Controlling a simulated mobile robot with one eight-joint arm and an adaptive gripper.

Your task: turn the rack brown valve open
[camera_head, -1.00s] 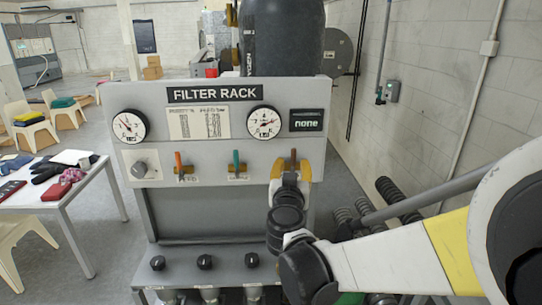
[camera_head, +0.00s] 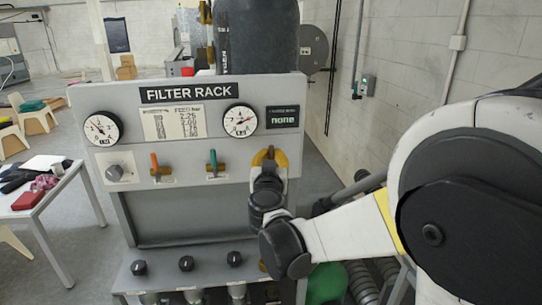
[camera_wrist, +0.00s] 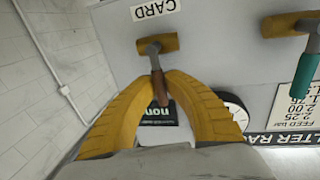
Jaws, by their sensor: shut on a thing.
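The brown valve is the rightmost of the valves on the grey filter rack panel. Its brown lever (camera_wrist: 160,89) sticks out from a brass body (camera_wrist: 158,44) in the wrist view, between the yellow fingertips. The wrist view is roughly upside down, so the lever points about upward on the panel. My gripper (camera_wrist: 166,76) is shut on the lever; its fingers meet around it near the brass body. In the head view my gripper (camera_head: 269,157) hides most of this valve; only the lever's tip (camera_head: 271,151) shows.
An orange valve (camera_head: 155,164) and a green valve (camera_head: 213,162) sit left on the panel. Gauges (camera_head: 102,129) and a "none" display (camera_head: 282,117) are above. Black knobs (camera_head: 186,263) line the lower shelf. A white table (camera_head: 60,190) stands left.

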